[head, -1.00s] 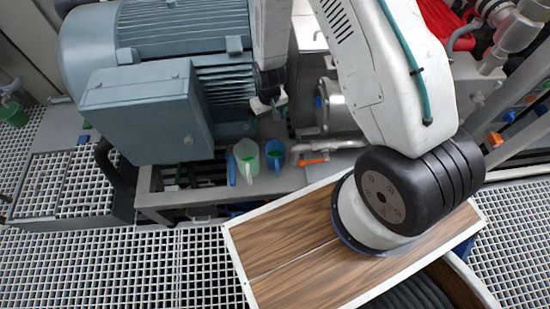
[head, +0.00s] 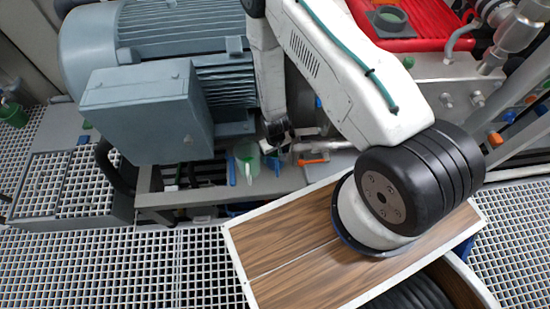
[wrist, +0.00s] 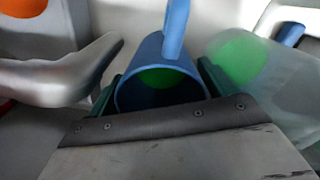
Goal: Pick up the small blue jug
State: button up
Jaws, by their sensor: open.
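The small blue jug (head: 273,166) stands on the grey frame ledge below the motor, partly hidden by my gripper (head: 277,148) in the head view. In the wrist view the blue jug (wrist: 160,75) lies between my two open green-padded fingers (wrist: 158,88). Its mouth faces the camera, with green inside, and its handle points to the top of the picture. The fingers are close to its sides; I cannot tell whether they touch it.
A pale translucent jug with green inside (head: 246,165) stands close left of the blue jug; it also shows in the wrist view (wrist: 255,70). A grey bent handle (wrist: 65,78) is close on the other side. An orange lever (head: 313,161) and a large motor (head: 150,110) are nearby.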

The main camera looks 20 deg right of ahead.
jog(key=shift+f, duration=0.55)
jog(key=c, duration=0.9)
jog(key=shift+c, duration=0.2)
notch_tip(320, 180, up, 10)
